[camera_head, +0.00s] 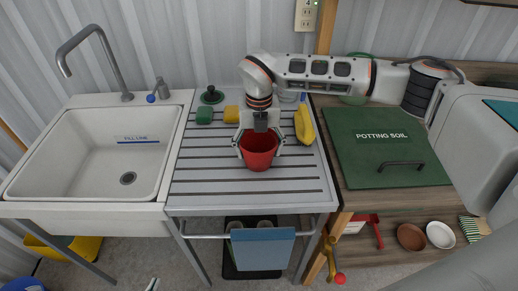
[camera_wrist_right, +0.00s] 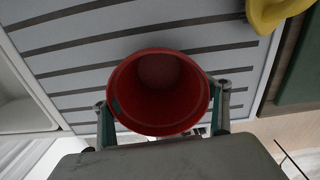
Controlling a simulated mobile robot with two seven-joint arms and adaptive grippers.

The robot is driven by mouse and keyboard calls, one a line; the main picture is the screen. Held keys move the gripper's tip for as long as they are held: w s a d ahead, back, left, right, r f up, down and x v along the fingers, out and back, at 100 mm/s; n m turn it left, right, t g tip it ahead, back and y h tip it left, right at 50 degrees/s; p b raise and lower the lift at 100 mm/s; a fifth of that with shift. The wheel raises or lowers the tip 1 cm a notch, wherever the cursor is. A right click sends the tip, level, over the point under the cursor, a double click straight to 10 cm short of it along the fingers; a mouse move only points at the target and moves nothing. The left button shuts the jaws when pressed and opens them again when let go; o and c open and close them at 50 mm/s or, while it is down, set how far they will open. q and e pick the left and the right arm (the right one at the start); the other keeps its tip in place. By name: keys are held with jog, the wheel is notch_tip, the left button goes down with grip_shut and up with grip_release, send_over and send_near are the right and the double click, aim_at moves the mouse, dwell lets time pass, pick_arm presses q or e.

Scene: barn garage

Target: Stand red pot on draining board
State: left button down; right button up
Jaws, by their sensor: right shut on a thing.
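The red pot (camera_head: 260,150) is upright, open end up, at the middle of the grooved grey draining board (camera_head: 205,178). My right gripper (camera_head: 260,143) comes from the back right, with its fingers shut on the pot's two sides. The right wrist view shows the pot (camera_wrist_right: 160,92) between the fingers, its inside empty. Whether its base touches the board cannot be told. Of my left gripper, only what looks like a small fingertip (camera_head: 153,285) shows at the bottom edge; its opening cannot be seen.
A green sponge (camera_head: 204,115), a yellow sponge (camera_head: 231,114) and a dark green round object (camera_head: 211,95) sit at the board's back left. A yellow item (camera_head: 304,125) lies on its right. A white sink (camera_head: 65,155) is left, a green potting-soil lid (camera_head: 385,170) right.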

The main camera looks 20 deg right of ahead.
jog(key=o, duration=1)
jog(key=shift+r, duration=0.2)
notch_tip(320, 180, up, 12)
jog(key=shift+f+b, duration=0.1)
jog(key=shift+b, duration=0.5)
